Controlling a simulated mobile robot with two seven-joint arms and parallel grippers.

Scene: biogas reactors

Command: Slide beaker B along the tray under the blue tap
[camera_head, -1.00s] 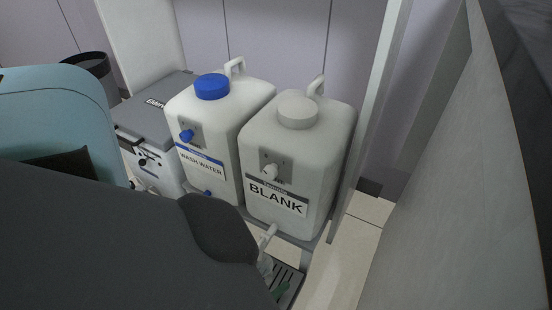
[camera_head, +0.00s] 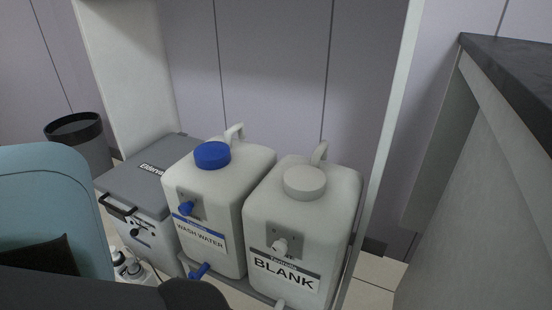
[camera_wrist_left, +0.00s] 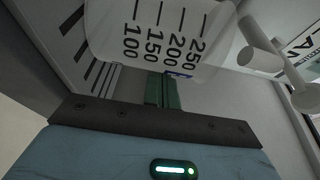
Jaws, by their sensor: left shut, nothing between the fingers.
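Beaker B (camera_wrist_left: 130,15) is clear, with black marks from 100 to 250 and part of a blue letter, at the top of the left wrist view. My left gripper (camera_wrist_left: 163,90) has green fingers, shut and empty, with their tips at the beaker's wall; I cannot tell whether they touch it. The blue tap (camera_head: 200,271) is low on the WASH WATER container (camera_head: 217,178) in the head view. The slotted tray (camera_wrist_left: 75,45) shows at the left of the wrist view. Beaker and gripper are outside the head view. My right gripper is not in view.
The BLANK container (camera_head: 302,215) stands right of the WASH WATER one. A white tap (camera_wrist_left: 262,55) is close to the beaker's right in the wrist view. A grey-lidded box (camera_head: 145,190) and a dark bin (camera_head: 76,130) are at left. A dark-topped counter (camera_head: 510,75) stands at right.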

